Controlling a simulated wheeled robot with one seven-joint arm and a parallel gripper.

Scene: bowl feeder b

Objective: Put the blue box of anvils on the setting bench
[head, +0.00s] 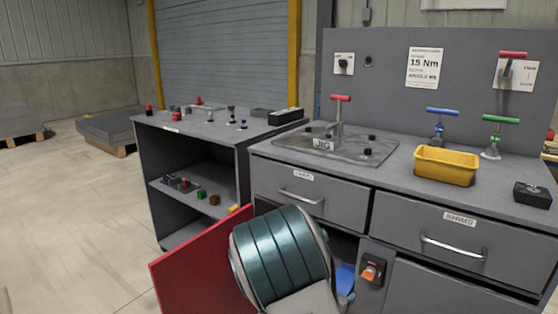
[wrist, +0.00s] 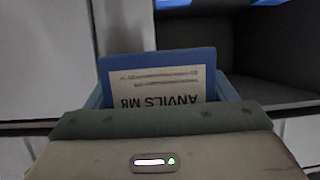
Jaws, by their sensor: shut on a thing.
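The blue box of anvils (wrist: 158,62) fills the middle of the wrist view, its white label reading "ANVILS M8" upside down. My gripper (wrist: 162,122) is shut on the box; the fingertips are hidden. In the head view my arm hides my gripper, and a blue patch (head: 345,279) shows beside it in the open cupboard; I cannot tell if it is the same box. A grey bench top (head: 385,188) stands above that cupboard, with a JIG plate (head: 320,150) on it. I see no sign naming the setting bench.
A yellow tray (head: 446,165), blue-handled (head: 440,124) and green-handled (head: 495,135) tools and a black block (head: 532,194) stand on the bench. A red door (head: 200,262) hangs open below. A lower grey shelf unit (head: 200,130) with small parts stands left. Open floor lies further left.

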